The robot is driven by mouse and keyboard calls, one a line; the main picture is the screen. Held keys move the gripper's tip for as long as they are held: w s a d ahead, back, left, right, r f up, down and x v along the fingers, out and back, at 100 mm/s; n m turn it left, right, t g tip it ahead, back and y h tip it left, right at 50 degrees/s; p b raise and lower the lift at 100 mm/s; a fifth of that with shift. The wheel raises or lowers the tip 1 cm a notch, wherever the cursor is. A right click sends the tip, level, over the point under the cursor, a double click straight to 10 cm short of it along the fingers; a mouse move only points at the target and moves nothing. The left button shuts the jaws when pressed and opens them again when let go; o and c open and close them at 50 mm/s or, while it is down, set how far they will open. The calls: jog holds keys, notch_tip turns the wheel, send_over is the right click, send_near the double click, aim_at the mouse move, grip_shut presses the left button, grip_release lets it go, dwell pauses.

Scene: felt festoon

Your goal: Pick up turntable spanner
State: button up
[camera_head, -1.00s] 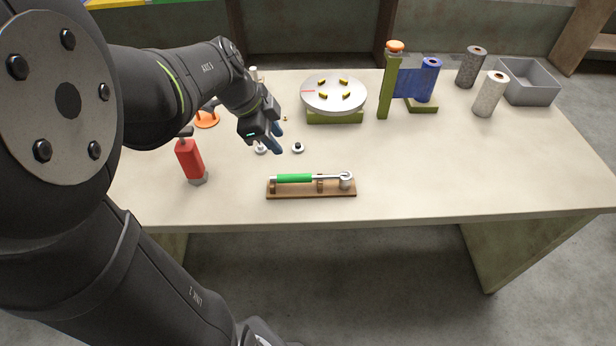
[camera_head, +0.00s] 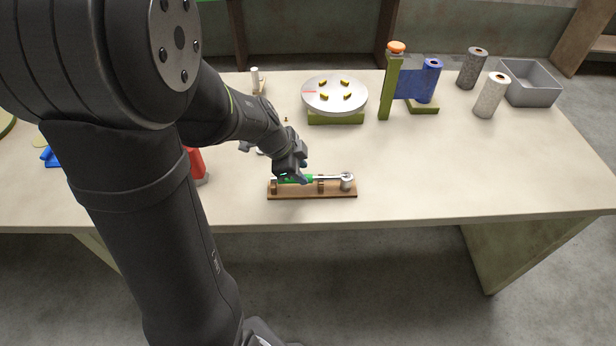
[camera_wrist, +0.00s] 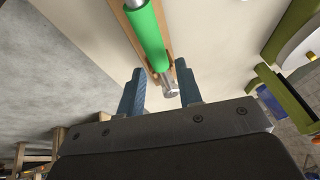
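The spanner (camera_head: 330,177) has a green grip and a silver shaft and lies on a wooden rack (camera_head: 312,192) near the table's front edge. Its round head is at the right end. My gripper (camera_head: 303,176) is just above the spanner's grip, hiding part of it. In the wrist view the green grip (camera_wrist: 147,38) runs down towards my gripper (camera_wrist: 160,88). Its two blue fingers stand apart, one on each side of the spanner's silver end. I see no clear contact with either finger.
A turntable (camera_head: 335,95) with several yellow pieces stands behind. A green post with a blue panel (camera_head: 408,84), rolls (camera_head: 490,95) and a grey bin (camera_head: 529,84) are at the back right. A red bottle (camera_head: 197,164) is partly behind my arm. The right front tabletop is clear.

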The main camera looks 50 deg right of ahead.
aim_at(312, 179)
jog(key=shift+x, duration=2.55)
jog(key=shift+a, duration=0.15)
grip_shut()
